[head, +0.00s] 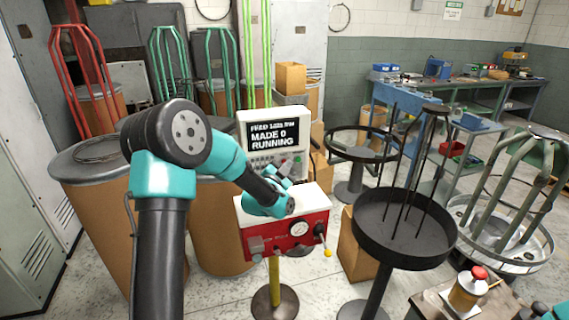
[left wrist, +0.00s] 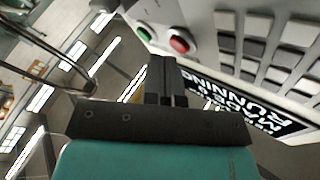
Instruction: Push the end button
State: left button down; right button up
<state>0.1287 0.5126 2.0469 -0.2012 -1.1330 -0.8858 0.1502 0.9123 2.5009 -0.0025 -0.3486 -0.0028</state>
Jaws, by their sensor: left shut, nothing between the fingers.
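The control panel (head: 270,140) is a pale box with a dark screen (head: 275,133) reading "MADE 0" and "RUNNING". Below the screen are grey keys, and a red button sits at the panel's lower right. In the left wrist view, the red button (left wrist: 179,41) and a green button (left wrist: 143,34) show just beyond the fingertips. My left gripper (head: 287,169) is shut and empty in front of the panel's lower right; its dark fingers (left wrist: 161,62) point toward the buttons, with contact unclear. I cannot read which button is marked end.
A red and white machine box (head: 285,235) with a gauge stands on a post under my left wrist. A black round tray stand (head: 405,228) is to the right. A bottle with a red cap (head: 468,290) sits on a small table at lower right. Cardboard drums stand behind my left arm.

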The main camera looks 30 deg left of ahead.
pick_arm(q)
jog(key=shift+w+a, duration=0.25)
dwell(0.6)
dwell(0.3)
jog(key=shift+s+d, duration=0.55)
jog(key=s+d, duration=0.3)
jog(key=shift+s+d, duration=0.25)
jog(key=shift+s, duration=0.05)
dwell(0.5)
jog(key=shift+f, duration=0.1)
dwell(0.5)
